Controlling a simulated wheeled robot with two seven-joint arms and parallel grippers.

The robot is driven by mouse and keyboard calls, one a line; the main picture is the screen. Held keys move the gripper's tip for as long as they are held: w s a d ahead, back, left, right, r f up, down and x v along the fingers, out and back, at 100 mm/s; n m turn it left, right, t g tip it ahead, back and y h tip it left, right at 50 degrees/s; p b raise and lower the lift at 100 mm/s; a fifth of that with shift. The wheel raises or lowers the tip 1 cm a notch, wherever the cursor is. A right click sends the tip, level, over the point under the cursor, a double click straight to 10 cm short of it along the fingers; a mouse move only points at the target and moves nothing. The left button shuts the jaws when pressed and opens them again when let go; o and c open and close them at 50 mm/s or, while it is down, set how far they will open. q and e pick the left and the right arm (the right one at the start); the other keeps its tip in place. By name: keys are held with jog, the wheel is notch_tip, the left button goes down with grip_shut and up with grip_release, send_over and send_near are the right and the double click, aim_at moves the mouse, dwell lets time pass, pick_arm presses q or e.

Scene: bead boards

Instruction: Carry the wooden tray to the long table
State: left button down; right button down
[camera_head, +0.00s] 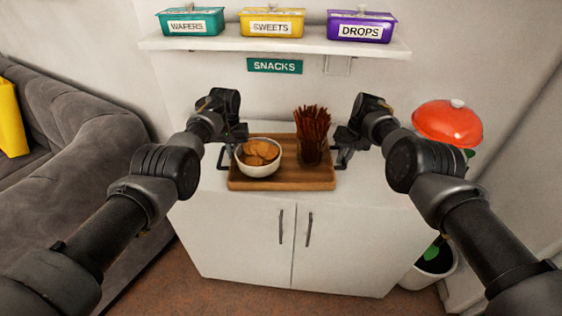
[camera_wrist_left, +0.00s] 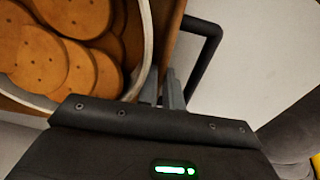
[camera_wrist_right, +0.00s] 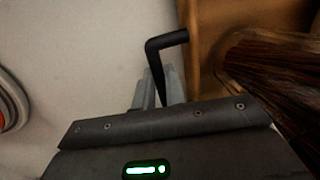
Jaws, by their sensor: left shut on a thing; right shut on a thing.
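The wooden tray (camera_head: 290,184) is on or just above the white cabinet top; I cannot tell if there is a gap. A white bowl of round biscuits (camera_head: 258,158) stands on its left half, and a glass of brown sticks (camera_head: 312,140) on its right half, both upright. My left gripper (camera_wrist_left: 170,92) is shut on the tray's black left handle (camera_wrist_left: 207,50). My right gripper (camera_wrist_right: 160,92) is shut on the black right handle (camera_wrist_right: 165,42). In the head view both grippers are partly hidden by my own wrists.
A red domed lid (camera_head: 448,122) is right of my right arm. A wall shelf (camera_head: 275,42) with teal, yellow and purple boxes is above. A grey sofa (camera_head: 70,150) stands left, a potted plant (camera_head: 432,265) at lower right. No long table is in view.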

pick_arm(q)
jog(key=shift+w+r, duration=0.1)
jog(key=shift+r, duration=0.05)
pick_arm(e)
jog(key=shift+w+r, duration=0.15)
jog(key=shift+r, duration=0.05)
